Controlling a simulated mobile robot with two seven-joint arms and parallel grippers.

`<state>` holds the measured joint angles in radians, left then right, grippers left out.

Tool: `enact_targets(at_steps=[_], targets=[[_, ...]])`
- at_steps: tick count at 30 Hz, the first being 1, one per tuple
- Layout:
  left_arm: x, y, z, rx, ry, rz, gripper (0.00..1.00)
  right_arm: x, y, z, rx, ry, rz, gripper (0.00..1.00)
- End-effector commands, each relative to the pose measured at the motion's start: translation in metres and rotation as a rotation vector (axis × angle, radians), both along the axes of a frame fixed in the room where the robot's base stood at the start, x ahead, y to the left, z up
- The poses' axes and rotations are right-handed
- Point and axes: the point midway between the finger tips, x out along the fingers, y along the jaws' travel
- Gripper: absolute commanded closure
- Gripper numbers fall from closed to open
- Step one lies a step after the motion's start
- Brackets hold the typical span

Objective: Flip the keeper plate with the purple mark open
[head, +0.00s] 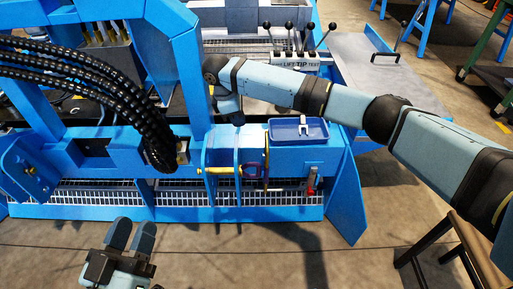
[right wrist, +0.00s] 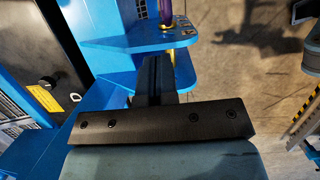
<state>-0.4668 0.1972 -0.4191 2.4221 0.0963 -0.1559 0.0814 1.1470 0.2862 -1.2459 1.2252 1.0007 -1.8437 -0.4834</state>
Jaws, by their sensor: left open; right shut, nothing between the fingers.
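A small part with a purple outline (head: 253,170), which looks like the marked keeper plate, sits on the front of the blue machine beside a yellow pin (head: 219,170). A purple strip (right wrist: 166,12) shows at the top of the right wrist view, above a yellow fitting. Whether the plate is flipped open is too small to tell. My left gripper (head: 131,234) is open and empty, low in front of the machine.
A blue tray (head: 285,131) with a metal piece lies on the machine's top, right of the plate. A red-handled part (head: 311,181) hangs at right. Black hoses (head: 110,85) and a blue upright (head: 190,75) stand left. Levers (head: 290,40) are behind. Floor in front is clear.

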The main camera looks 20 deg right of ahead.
Motion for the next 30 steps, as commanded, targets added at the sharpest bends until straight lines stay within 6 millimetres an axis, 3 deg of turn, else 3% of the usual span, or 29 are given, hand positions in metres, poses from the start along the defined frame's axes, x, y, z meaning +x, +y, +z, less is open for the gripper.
enact_targets(at_steps=[9, 14, 27, 30], targets=[[0.000, 0.000, 0.001, -0.001, -0.001, -0.001, 0.57, 0.000, -0.001, 0.001, -0.003, 0.002, 0.000, 1.00], [0.000, -0.001, -0.004, 0.001, 0.004, -0.004, 0.57, 0.000, -0.003, -0.009, -0.003, 0.002, 0.000, 1.00], [0.004, -0.005, -0.052, 0.062, 0.130, -0.049, 0.57, -0.006, -0.025, -0.095, -0.002, 0.003, -0.001, 1.00], [0.004, -0.006, -0.062, 0.080, 0.163, -0.059, 0.57, -0.008, -0.039, -0.103, -0.003, -0.001, -0.003, 1.00]])
